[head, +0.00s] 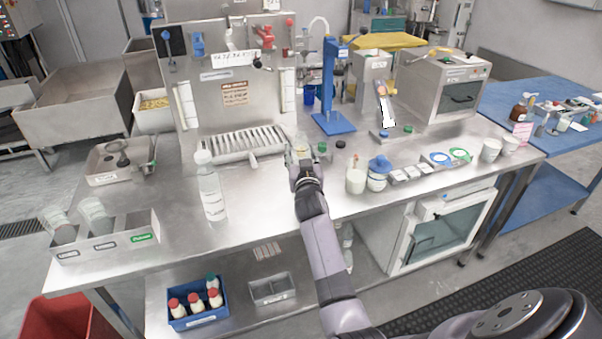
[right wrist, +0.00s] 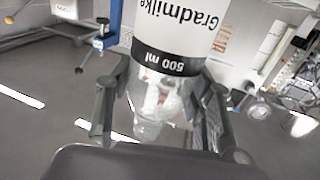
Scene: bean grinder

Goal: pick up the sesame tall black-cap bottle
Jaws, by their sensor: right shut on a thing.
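My right gripper (head: 302,160) is over the front middle of the steel counter (head: 270,196). Its fingers are closed around a clear bottle (head: 301,146). In the right wrist view the clear bottle (right wrist: 152,102) sits between the two fingers (right wrist: 158,105). A white label with a black "500 ml" band shows just beyond it, upside down; I cannot tell whether it belongs to the held bottle. I cannot read the word sesame or make out the held bottle's cap. A small black cap (head: 340,144) shows just right of the gripper. My left gripper is not in view.
A green-capped bottle (head: 322,149) is close beside the gripper. A white bottle (head: 356,177) and a blue-lidded jar (head: 378,174) stand to the right. A blue stand (head: 333,122) is behind. The counter between the tall bottle and gripper is clear.

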